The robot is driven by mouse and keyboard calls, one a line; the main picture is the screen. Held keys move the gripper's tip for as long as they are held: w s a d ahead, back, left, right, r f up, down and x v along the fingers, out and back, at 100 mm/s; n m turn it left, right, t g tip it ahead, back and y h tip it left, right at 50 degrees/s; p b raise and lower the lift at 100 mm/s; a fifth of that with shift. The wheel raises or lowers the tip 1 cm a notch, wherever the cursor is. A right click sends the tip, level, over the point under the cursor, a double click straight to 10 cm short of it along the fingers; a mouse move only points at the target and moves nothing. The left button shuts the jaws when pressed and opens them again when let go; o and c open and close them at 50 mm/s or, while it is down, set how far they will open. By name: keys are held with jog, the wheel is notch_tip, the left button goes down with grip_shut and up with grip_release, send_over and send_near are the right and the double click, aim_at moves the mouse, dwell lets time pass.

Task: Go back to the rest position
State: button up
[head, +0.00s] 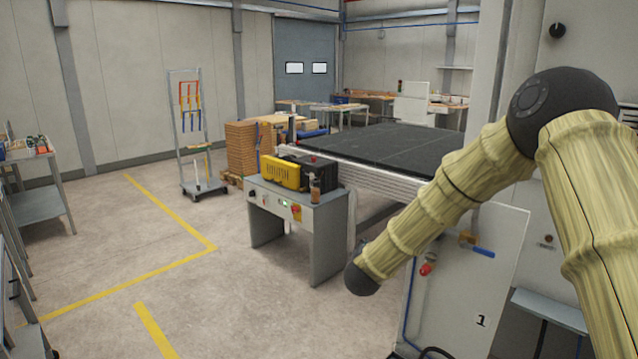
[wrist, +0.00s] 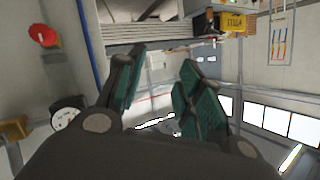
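My gripper (wrist: 157,72) shows in the wrist view with its two dark, green-padded fingers apart. Nothing is between them; only the background shows through the gap. In the head view my arm bends at a black elbow and reaches down and left to a dark joint in front of the machine. The gripper itself cannot be made out there. The grey machine panel (head: 455,300) marked 1 is close beside the lower arm. It carries a red knob (head: 426,269), which also shows in the wrist view (wrist: 43,35), left of the fingers and apart from them.
A control stand (head: 325,235) with a yellow box (head: 281,172) and a brown bottle (head: 315,190) stands left of the arm. The black conveyor bed (head: 385,148) lies behind. A blue handle (head: 484,252) sticks out of the panel. Open floor (head: 240,300) lies to the left.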

jog(key=s+d+f+n+g+y+b, duration=0.1)
jog(key=s+f+n+g, duration=0.15)
jog(key=s+f, duration=1.1)
jog(key=s+d+f+n+g+y, duration=0.15)
jog(key=s+f+g, duration=0.25)
jog(key=s+f, duration=1)
jog(key=s+d+f+n+g, duration=0.1)
jog(key=s+f, duration=0.4)
jog(key=s, duration=0.6)
jog(key=s+d+f+n+g+b, duration=0.1)
jog(key=s+f+g, duration=0.3)
jog(key=s, duration=0.7)
jog(key=s+d+f+n+g+b, duration=0.1)
jog(key=s+d+f+g, duration=0.1)
jog(key=s+f, duration=0.4)
jog(key=s+d+y, duration=0.1)
jog(key=s, duration=0.4)
jog(key=shift+s+d, duration=0.25)
jog(key=shift+d, duration=0.05)
jog(key=shift+d+g, duration=0.1)
jog(key=shift+g, duration=0.15)
